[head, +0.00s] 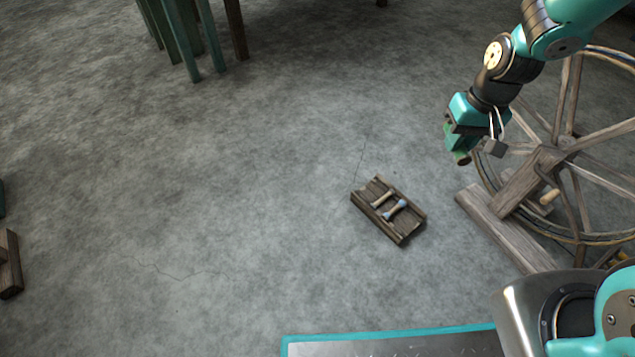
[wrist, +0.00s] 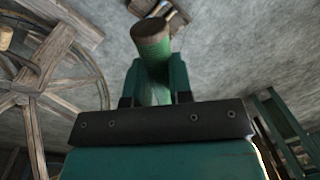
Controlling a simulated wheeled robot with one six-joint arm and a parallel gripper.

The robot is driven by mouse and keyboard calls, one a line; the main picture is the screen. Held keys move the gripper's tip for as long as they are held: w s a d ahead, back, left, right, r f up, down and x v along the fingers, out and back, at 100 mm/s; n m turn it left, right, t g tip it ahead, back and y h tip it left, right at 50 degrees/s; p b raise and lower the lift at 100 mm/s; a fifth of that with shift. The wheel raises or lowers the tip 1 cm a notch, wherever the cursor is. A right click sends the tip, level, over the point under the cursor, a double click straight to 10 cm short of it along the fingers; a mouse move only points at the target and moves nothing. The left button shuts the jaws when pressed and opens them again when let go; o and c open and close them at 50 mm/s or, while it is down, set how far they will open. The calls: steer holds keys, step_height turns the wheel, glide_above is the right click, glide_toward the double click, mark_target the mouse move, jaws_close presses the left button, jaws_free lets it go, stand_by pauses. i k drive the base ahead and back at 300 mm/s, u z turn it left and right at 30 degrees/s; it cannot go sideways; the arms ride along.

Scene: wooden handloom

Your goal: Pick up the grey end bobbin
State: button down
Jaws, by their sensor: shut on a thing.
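My gripper (head: 459,142) is shut on a green bobbin (wrist: 152,46) with a brown end, held well above the floor, to the upper right of a wooden tray (head: 405,237). The held bobbin also shows in the head view (head: 462,157). The tray lies on the floor with two bobbins in it. In the wrist view part of the tray shows at the top, behind the held bobbin.
A large wooden spoked wheel on a timber base (head: 510,232) stands close to the right of the tray and behind my arm. Dark green and brown wooden legs (head: 180,35) stand at the back left. The floor left of the tray is clear.

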mark_target(391, 192)
steer(key=u, duration=1.5)
steer(key=i, duration=2.8)
steer(key=z, duration=2.8)
